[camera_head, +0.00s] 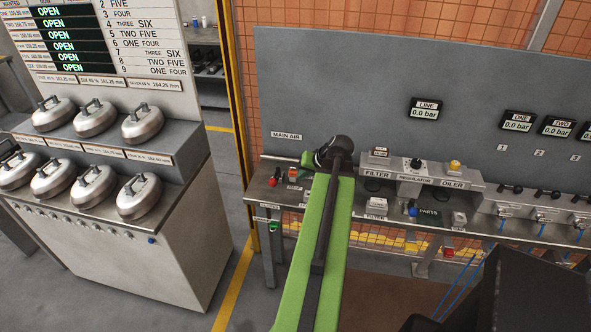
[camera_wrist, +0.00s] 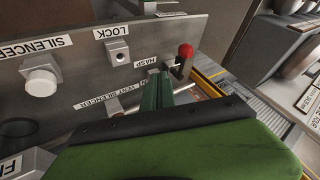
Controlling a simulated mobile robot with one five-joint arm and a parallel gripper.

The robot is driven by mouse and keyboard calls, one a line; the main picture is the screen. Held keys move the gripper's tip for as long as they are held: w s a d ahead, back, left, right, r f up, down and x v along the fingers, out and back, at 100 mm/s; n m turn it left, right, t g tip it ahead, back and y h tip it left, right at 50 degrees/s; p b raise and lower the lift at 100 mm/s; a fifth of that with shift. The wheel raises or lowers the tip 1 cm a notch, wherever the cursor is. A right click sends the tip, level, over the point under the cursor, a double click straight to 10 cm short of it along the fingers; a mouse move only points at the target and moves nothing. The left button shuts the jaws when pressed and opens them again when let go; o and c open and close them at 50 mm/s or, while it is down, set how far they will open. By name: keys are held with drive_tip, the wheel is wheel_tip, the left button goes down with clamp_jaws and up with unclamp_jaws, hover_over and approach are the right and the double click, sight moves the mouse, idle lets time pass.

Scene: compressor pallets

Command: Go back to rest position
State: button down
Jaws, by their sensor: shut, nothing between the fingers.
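My arm, with a long green link, reaches forward over the bench (camera_head: 256,172) in the head view. Its end hides part of the area under the MAIN AIR label (camera_head: 286,135). My gripper (camera_wrist: 160,84) shows in the wrist view as narrow dark green fingers, shut with nothing between them. The fingertips lie near the HASP label (camera_wrist: 146,60) and left of a red ball knob (camera_wrist: 186,50) on a lever. I cannot tell whether they touch the panel (camera_wrist: 75,62). A red knob (camera_head: 273,182) also shows on the bench in the head view.
A grey cabinet with several domed metal lids (camera_head: 93,118) stands left. A FILTER, REGULATOR and OILER unit (camera_head: 418,172) is right of my arm. The LINE gauge (camera_head: 426,109) reads 0.0 bar. Open floor (camera_head: 222,180) lies between cabinet and bench.

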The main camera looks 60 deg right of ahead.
drive_tip(key=shift+s+a+r, duration=0.2)
drive_tip(key=shift+s+r, duration=0.15)
drive_tip(key=shift+r, duration=0.2)
